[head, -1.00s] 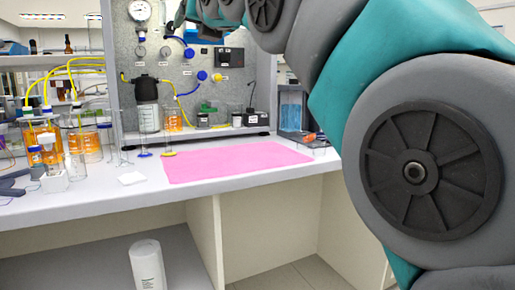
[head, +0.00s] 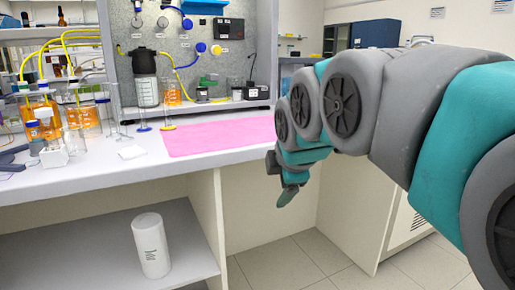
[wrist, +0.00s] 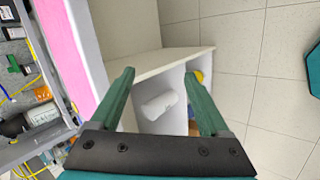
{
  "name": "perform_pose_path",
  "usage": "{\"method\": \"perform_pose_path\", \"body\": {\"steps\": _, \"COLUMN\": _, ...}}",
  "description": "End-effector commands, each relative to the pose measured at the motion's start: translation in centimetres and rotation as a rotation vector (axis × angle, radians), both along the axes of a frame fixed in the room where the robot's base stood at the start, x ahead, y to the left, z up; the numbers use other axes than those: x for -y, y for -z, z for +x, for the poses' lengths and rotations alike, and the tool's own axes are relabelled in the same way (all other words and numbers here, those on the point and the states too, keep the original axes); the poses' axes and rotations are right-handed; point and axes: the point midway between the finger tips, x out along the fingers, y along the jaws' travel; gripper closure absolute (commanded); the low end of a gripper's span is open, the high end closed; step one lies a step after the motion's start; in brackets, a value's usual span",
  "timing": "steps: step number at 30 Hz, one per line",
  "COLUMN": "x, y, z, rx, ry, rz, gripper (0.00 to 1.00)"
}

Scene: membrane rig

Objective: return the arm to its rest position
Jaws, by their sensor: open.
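My arm crosses the right side of the head view, bent out in front of the bench. My gripper (head: 290,192) hangs low at the arm's end, before the bench front and below the bench top. In the wrist view my gripper (wrist: 160,95) shows two green fingers spread wide apart with nothing held between them. A white cylinder on the lower shelf shows between the fingers, farther off.
The bench (head: 110,184) carries a pink mat (head: 215,139), a membrane rig panel (head: 175,60) and glassware at left. The white cylinder (head: 151,245) stands on the lower shelf. The tiled floor (head: 290,262) in front is clear.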

Motion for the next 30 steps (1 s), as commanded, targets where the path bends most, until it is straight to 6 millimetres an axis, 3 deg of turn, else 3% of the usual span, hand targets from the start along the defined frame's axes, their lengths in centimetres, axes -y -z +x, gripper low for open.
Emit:
{"method": "perform_pose_path", "body": {"steps": 3, "x": 3.3, "y": 6.2, "z": -4.4, "rx": -0.189, "ry": 0.277, "rz": 0.128, "gripper": 0.2}}
{"method": "perform_pose_path", "body": {"steps": 9, "x": 7.5, "y": 15.5, "z": -13.7, "rx": -0.466, "ry": 0.811, "rz": 0.293, "gripper": 0.2}}
{"method": "perform_pose_path", "body": {"steps": 15, "x": 9.9, "y": 22.0, "z": -23.5, "rx": -0.655, "ry": 1.342, "rz": 0.37, "gripper": 0.2}}
{"method": "perform_pose_path", "body": {"steps": 18, "x": 10.3, "y": 23.7, "z": -27.0, "rx": -0.702, "ry": 1.535, "rz": 0.376, "gripper": 0.2}}
{"method": "perform_pose_path", "body": {"steps": 21, "x": 10.5, "y": 24.8, "z": -29.2, "rx": -0.725, "ry": 1.655, "rz": 0.376, "gripper": 0.2}}
{"method": "perform_pose_path", "body": {"steps": 30, "x": 10.5, "y": 25.2, "z": -30.2, "rx": -0.733, "ry": 1.716, "rz": 0.377, "gripper": 0.2}}
